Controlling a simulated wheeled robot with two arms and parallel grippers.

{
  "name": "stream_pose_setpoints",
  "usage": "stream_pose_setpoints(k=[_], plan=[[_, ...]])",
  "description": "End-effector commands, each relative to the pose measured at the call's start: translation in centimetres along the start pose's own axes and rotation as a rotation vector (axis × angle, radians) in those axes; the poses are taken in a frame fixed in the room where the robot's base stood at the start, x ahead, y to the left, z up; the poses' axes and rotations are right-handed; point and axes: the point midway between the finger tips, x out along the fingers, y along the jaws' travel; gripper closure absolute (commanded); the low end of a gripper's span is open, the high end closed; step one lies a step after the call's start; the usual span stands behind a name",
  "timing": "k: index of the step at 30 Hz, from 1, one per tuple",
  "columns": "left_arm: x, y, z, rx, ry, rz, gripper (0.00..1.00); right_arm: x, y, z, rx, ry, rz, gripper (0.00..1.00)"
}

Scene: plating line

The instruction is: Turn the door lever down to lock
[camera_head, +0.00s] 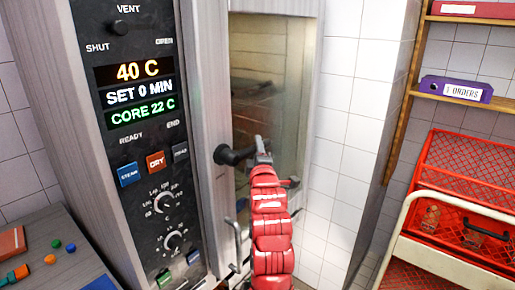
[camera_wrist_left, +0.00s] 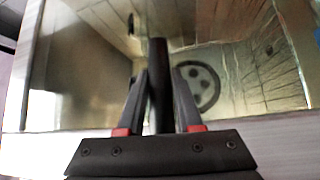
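The black door lever (camera_head: 232,155) sticks out to the right, roughly level, from its round mount at the left edge of the oven door. My left gripper (camera_head: 264,152), on its red arm, is at the lever's right end in front of the door glass. In the left wrist view the dark lever bar (camera_wrist_left: 160,75) stands between the two fingers of my left gripper (camera_wrist_left: 161,85). The fingers are apart, with a narrow gap showing on the right of the bar; contact on the left cannot be told. My right gripper is not in view.
The control panel (camera_head: 140,110) left of the door reads 40 C, SET 0 MIN, CORE 22 C. A grey curved handle (camera_head: 236,240) is below the lever. A red crate rack (camera_head: 465,170) stands at the right, past a tiled wall. A worktop (camera_head: 60,235) is at lower left.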

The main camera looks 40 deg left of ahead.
Motion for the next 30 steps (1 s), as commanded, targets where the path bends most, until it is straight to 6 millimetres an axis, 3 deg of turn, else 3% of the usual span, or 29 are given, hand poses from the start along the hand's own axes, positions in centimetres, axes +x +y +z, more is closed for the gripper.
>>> stream_pose_setpoints(k=[1, 4, 30], plan=[[0.01, -0.02, 0.0, 0.0, 0.0, 0.0, 0.83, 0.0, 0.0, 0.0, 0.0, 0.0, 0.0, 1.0], [0.0, -0.02, 0.0, 0.0, 0.0, 0.0, 1.0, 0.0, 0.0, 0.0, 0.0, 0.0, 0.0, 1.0], [0.0, 0.0, 0.02, -0.001, -0.001, 0.0, 1.0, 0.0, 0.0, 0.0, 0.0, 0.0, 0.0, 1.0]])
